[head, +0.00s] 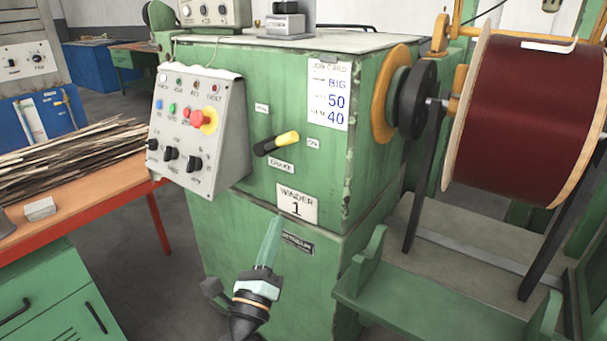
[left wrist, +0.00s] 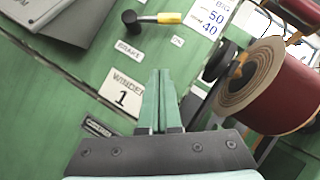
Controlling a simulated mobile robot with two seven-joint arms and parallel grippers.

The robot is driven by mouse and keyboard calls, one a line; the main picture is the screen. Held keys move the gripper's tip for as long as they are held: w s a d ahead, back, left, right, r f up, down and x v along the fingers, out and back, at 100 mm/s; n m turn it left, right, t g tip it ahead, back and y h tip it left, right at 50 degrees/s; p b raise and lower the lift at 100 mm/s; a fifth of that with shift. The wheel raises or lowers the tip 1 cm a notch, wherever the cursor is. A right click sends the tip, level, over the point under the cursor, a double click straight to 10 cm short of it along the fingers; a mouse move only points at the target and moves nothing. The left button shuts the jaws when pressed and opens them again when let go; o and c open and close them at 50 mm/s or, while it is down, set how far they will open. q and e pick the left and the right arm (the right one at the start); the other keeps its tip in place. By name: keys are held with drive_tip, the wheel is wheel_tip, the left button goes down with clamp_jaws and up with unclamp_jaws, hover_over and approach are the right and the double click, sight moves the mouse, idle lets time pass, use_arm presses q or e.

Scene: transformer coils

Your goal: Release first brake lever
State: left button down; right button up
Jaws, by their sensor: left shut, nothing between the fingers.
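The brake lever (head: 277,143) is a black hub with a short arm and a yellow grip, on the front of the green winder cabinet (head: 240,200). Its grip points right and slightly up, toward a small label that seems to read ON; a BRAKE label sits below. It also shows at the top of the left wrist view (left wrist: 152,19). My left gripper (head: 274,222) is shut and empty, below the lever, in front of the cabinet near the WINDER 1 plate (head: 297,203). Its green fingers (left wrist: 158,75) are together in the left wrist view. My right gripper is not in view.
A grey control panel (head: 203,130) with buttons and a red emergency stop juts out left of the lever. A large dark red coil (head: 530,110) and its stand are at the right. An orange-topped bench (head: 90,190) with thin rods stands at the left.

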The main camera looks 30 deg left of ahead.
sight(281, 141)
use_arm(q)
drive_tip(key=shift+w+d+r+m+t+h, duration=0.15)
drive_tip(key=shift+d+r+m+t+h, duration=0.15)
drive_tip(key=shift+r+m+t, duration=0.35)
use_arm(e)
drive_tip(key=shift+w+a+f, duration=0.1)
use_arm(q)
drive_tip(key=s+a+r+p+x, duration=0.1)
drive_tip(key=p+x, duration=0.3)
drive_tip(key=x, duration=0.8)
drive_tip(key=shift+w+a+r, duration=0.15)
drive_tip(key=shift+a+r, duration=0.15)
drive_tip(key=shift+r, duration=0.3)
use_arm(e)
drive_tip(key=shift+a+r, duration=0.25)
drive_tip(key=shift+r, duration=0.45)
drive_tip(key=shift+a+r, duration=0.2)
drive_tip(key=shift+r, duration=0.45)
